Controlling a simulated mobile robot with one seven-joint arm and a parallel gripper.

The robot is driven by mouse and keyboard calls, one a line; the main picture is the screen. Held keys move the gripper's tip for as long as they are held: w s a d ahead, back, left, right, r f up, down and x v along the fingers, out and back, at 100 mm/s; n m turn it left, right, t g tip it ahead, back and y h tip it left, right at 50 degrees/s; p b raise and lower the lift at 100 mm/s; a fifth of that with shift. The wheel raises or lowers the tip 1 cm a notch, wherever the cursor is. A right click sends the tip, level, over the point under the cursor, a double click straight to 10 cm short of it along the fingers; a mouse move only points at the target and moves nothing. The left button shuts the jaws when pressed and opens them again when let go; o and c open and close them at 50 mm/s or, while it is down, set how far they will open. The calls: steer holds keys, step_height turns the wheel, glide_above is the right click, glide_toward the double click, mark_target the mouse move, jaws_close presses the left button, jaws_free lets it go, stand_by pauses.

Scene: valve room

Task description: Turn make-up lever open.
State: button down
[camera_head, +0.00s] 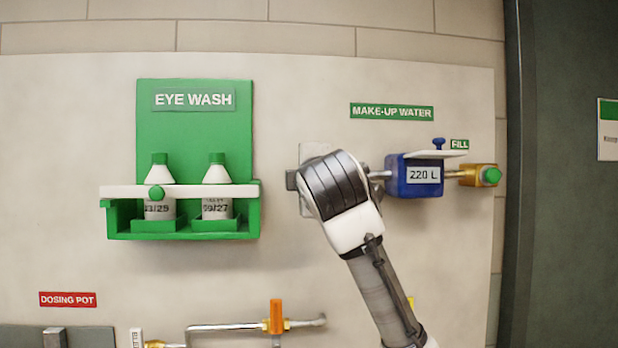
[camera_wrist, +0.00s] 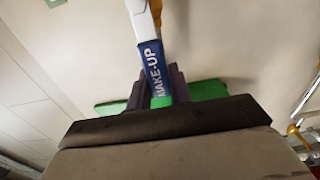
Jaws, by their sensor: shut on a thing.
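The make-up lever (camera_wrist: 150,58) shows in the wrist view as a blue handle with white "MAKE-UP" lettering, joined to a white part above it. My gripper (camera_wrist: 160,88) has its dark fingers on both sides of the blue handle and is shut on it. In the head view my wrist and forearm cover the lever and my gripper, left of the blue 220 L meter (camera_head: 415,176). The lever's angle to its pipe cannot be told there. The MAKE-UP WATER sign (camera_head: 391,111) is above.
A green eye wash station (camera_head: 190,125) with two bottles sits to the left. A brass fitting (camera_head: 470,176) with a green end is right of the meter. Below are a pipe with an orange-handled valve (camera_head: 276,317) and a DOSING POT sign (camera_head: 68,299). A dark door (camera_head: 565,240) stands at right.

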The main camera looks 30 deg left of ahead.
steer(key=c, duration=1.3)
jaws_free()
steer(key=shift+o, duration=0.2)
steer(key=shift+s, duration=0.1)
steer(key=b+v, duration=0.4)
steer(key=v, duration=0.9)
steer(key=shift+s+d, duration=0.25)
steer(key=shift+s, duration=0.05)
